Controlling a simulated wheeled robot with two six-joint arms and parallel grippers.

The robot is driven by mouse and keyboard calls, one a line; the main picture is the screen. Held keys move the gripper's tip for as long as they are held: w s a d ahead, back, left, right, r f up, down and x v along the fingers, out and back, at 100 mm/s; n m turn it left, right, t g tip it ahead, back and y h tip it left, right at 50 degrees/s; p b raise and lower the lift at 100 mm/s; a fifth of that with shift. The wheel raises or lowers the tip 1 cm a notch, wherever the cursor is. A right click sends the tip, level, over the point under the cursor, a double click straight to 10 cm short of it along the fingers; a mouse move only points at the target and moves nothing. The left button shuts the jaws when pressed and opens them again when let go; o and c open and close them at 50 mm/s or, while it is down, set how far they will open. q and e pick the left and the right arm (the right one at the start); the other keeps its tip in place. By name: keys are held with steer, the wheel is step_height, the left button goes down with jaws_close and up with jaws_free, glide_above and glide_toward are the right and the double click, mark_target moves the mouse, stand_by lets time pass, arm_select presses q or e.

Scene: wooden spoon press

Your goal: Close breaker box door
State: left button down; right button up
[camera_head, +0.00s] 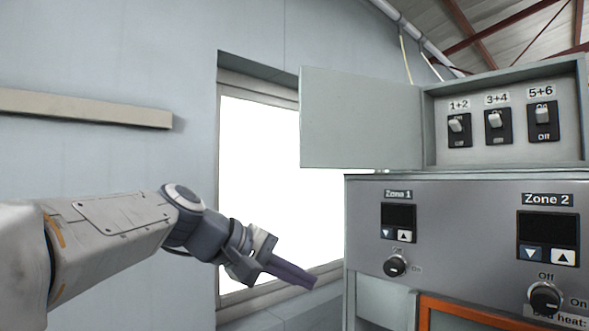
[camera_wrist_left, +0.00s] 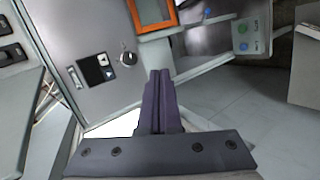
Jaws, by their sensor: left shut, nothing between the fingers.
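The breaker box (camera_head: 505,158) stands on top of the grey control cabinet at the right of the head view. Its door (camera_head: 360,118) is a flat grey-green panel, swung open to the left on the box's left side. Inside are breaker switches labelled 1+2 (camera_head: 459,130), 3+4 and 5+6. My left gripper (camera_head: 312,281) is shut and empty, below the door and left of the cabinet, apart from both. In the left wrist view its closed fingers (camera_wrist_left: 160,76) point toward the cabinet front. The door's edge (camera_wrist_left: 22,105) seems to show at the left there. My right gripper is not in view.
The cabinet panel (camera_head: 450,240) carries Zone 1 and Zone 2 displays and knobs (camera_head: 395,266). An orange-framed window (camera_head: 470,312) is below. A bright wall window (camera_head: 265,180) lies behind the door. Free space lies left of the door.

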arm_select(q)
steer(key=w+a+r+n+t+h+p, duration=0.1)
steer(key=w+a+r+t+h, duration=0.3)
steer(key=r, duration=0.7)
steer(key=a+r+n+t, duration=0.2)
steer(key=a+r, duration=0.4)
steer(key=r, duration=0.6)
steer(key=w+d+p, duration=0.2)
steer(key=d+p, duration=0.3)
steer(key=d, duration=0.3)
steer(key=shift+w+d+f, duration=0.15)
steer(key=shift+w+f, duration=0.05)
steer(key=shift+f, duration=0.05)
steer(key=shift+y, duration=0.3)
